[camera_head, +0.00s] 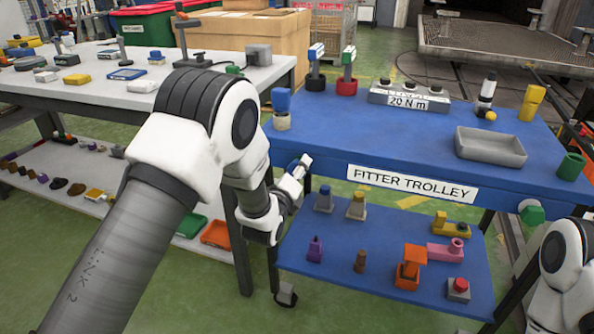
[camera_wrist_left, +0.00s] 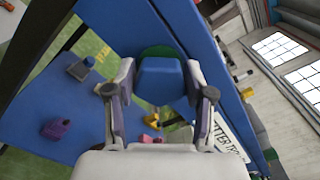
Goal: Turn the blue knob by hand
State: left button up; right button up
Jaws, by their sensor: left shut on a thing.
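The blue knob (camera_wrist_left: 160,80) is a blocky blue handle that sits between the two fingers of my left gripper (camera_wrist_left: 160,92) in the left wrist view. A green rounded part (camera_wrist_left: 159,51) shows just behind it. In the head view my left gripper (camera_head: 300,168) is at the front left edge of the blue trolley top, shut on the knob. Only a bit of blue (camera_head: 291,165) shows beside the fingers there; my arm and fingers hide most of the knob. My right arm shows at the right edge, but its gripper is out of view.
The fitter trolley (camera_head: 330,140) carries a grey tray (camera_head: 490,147), a 20 N m block (camera_head: 408,97) and several small items. Its lower shelf (camera_head: 335,253) holds several coloured parts. A green knob (camera_head: 532,212) is at the front right. A white table (camera_head: 110,90) stands left.

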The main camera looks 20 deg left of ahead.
dwell(0.4)
pick_arm(q)
jog(key=o, duration=1.1)
jog(key=s, duration=1.2)
jog(key=shift+a, duration=0.15)
